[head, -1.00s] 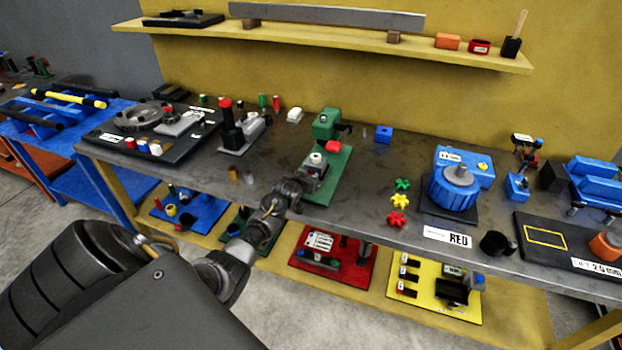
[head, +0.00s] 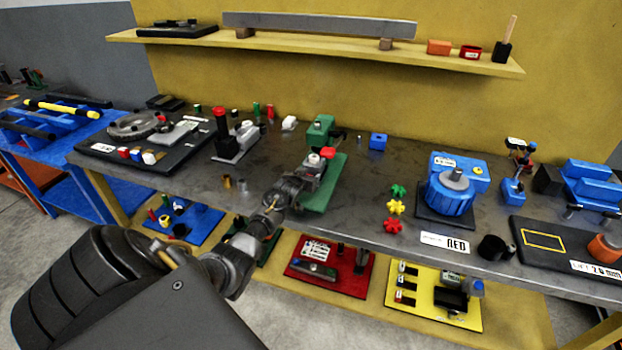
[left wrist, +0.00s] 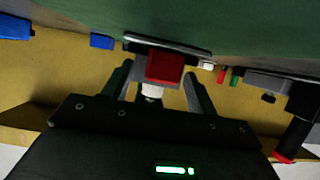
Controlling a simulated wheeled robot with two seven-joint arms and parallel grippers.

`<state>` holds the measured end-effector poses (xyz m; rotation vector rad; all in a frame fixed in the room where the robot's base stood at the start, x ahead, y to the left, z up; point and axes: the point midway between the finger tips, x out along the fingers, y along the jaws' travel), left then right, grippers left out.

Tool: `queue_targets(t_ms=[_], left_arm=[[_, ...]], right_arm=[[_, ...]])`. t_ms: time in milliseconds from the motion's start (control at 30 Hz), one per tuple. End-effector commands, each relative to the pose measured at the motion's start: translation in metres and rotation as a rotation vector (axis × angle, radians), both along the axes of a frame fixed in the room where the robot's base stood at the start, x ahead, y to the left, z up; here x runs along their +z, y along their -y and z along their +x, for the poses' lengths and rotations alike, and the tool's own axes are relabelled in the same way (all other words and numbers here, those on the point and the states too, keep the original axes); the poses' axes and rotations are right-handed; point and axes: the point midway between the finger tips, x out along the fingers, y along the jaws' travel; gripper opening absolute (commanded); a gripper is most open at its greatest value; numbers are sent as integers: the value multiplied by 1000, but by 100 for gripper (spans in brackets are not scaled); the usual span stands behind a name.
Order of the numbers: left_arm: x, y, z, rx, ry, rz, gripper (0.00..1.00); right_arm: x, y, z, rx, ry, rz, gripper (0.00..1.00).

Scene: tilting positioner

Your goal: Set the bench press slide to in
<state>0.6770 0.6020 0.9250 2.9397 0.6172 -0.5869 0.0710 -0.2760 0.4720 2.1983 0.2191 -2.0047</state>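The green bench press (head: 320,130) stands near the middle of the bench on a green base plate (head: 325,188). A red block (head: 328,152), apparently the slide's handle, shows at its front. My left gripper (head: 314,160) is at the front of the press, partly hiding the slide. In the left wrist view the red block (left wrist: 165,66) lies between the two spread fingers of my left gripper (left wrist: 160,88), with gaps on both sides. A small white part shows just below the block there. How far the slide is in cannot be told. My right gripper is not in view.
To the left stand a black and grey device with a red top (head: 222,125) and a black plate with a round dial (head: 130,125). To the right are star knobs (head: 396,207) and a blue motor-like unit (head: 450,192). Bench between press and knobs is clear.

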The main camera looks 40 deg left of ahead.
Motion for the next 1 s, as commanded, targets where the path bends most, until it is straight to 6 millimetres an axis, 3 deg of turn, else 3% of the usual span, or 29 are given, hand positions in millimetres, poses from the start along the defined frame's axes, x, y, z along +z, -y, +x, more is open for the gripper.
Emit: queue_targets(t_ms=[267, 800, 1000], left_arm=[[2, 2, -6, 1, 0, 0, 58], [33, 33, -74, 0, 1, 0, 58], [39, 39, -86, 0, -1, 0, 58]], right_arm=[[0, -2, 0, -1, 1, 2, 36], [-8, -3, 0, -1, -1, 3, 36], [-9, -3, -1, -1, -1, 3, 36]])
